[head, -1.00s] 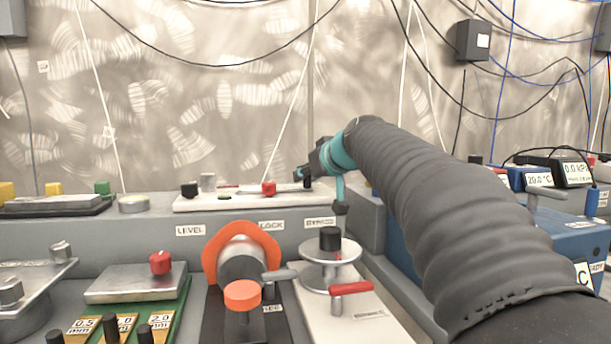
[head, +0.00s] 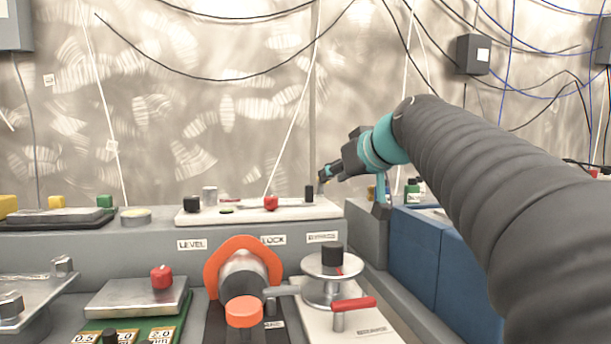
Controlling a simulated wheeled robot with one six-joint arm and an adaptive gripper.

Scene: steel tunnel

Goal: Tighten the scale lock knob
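I cannot tell for sure which part is the scale lock knob. A LOCK label (head: 273,240) sits on the grey ledge, behind an orange collar with a round orange knob (head: 244,312) in front. On the ledge, a white plate (head: 240,215) carries a black knob (head: 191,203), a silver cylinder (head: 210,194), a red knob (head: 270,202) and an upright black knob (head: 309,193) at its right end. My gripper (head: 322,181) is just right of and slightly above that upright black knob, seemingly apart from it. Its fingers are small and partly hidden, so their opening is unclear.
A silver disc with a black knob (head: 332,254) and a red-handled lever (head: 354,304) stand at front centre. A red knob (head: 161,277) sits on a metal block at left. Blue boxes (head: 415,250) stand right, below my arm. Cables hang along the wall.

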